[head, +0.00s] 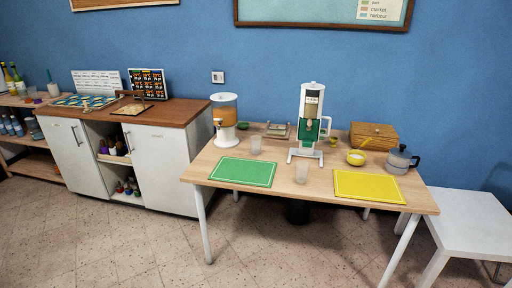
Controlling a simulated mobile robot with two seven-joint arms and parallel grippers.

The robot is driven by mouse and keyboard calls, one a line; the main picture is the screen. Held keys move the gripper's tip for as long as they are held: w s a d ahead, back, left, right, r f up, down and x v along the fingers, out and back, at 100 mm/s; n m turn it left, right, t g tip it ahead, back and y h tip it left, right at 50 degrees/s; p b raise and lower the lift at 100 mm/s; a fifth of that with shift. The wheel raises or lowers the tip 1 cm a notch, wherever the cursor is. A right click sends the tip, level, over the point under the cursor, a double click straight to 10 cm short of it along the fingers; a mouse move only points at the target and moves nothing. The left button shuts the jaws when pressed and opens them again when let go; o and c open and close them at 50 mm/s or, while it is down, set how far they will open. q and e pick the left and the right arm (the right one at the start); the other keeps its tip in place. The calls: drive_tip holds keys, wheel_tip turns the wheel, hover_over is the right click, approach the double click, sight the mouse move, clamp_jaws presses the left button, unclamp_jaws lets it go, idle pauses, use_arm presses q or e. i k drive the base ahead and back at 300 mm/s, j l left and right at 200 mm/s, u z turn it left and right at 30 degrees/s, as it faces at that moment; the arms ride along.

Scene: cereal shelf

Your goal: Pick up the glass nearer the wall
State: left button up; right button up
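Two clear glasses stand upright on the light wooden table (222,155). The glass nearer the wall (256,145) is just behind the green mat, to the right of the orange drink dispenser. The other glass (301,173) is closer to the front, between the green mat and the yellow mat. Neither of my grippers shows in the head view.
A green mat (243,172) and a yellow mat (368,187) lie bare on the table. Open floor lies in front.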

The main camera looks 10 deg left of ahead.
sight(256, 146)
drive_tip(key=i+j+z, duration=0.15)
drive_tip(key=i, duration=0.3)
drive_tip(key=i+j+z, duration=0.15)
drive_tip(key=i, duration=0.3)
drive_tip(key=i+j+z, duration=0.15)
drive_tip(key=i+j, duration=0.25)
drive_tip(key=i, duration=0.05)
